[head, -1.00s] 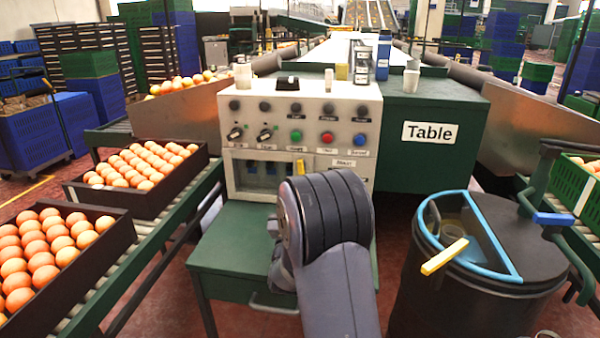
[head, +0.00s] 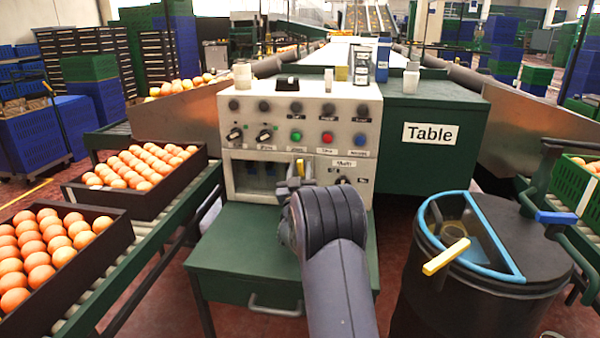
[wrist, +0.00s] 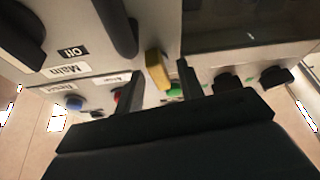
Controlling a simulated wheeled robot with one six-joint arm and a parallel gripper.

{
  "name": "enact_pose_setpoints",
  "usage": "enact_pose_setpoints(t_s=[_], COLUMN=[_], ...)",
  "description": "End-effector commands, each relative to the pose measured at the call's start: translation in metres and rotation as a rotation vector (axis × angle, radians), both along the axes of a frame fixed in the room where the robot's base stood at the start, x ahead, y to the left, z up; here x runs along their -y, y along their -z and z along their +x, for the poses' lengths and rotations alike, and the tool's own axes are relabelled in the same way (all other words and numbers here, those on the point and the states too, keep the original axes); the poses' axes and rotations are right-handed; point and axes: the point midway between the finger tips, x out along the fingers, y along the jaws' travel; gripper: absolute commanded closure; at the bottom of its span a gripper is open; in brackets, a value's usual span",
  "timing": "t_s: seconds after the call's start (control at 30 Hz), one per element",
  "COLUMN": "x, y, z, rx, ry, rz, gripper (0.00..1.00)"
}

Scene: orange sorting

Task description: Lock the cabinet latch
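The cabinet latch is a small yellow tab (head: 299,168) on the front of the grey control cabinet (head: 230,104), at the right side of its windowed compartment. It stands about upright. My gripper (head: 297,184) is close in front of the latch and partly hides it. In the wrist view the yellow latch (wrist: 157,70) shows in the gap between the two dark fingers of my gripper (wrist: 160,88). The fingers are apart, with space visible on both sides of the latch. I see no clear contact.
A "Main" dial (head: 343,181) sits right of the latch. In the wrist view a black handle (wrist: 118,25) stands out close to the fingers. Buttons and knobs line the panel above. A green ledge (head: 225,240) lies below. A black barrel (head: 455,300) stands at right.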

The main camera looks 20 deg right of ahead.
Motion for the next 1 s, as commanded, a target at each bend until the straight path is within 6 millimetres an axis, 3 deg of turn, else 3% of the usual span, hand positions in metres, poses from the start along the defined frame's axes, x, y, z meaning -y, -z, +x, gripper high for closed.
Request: enact_pose_setpoints(t_s=[0.27,0.7,1.0], x=[0.0005,0.0003,0.0007], y=[-0.0004,-0.0004,0.0005], z=[0.0009,0.0006,0.0005], rx=[-0.001,0.000,-0.021], ry=[0.000,0.000,0.001], rz=[0.001,0.000,-0.029], gripper=[0.64,1.00,1.00])
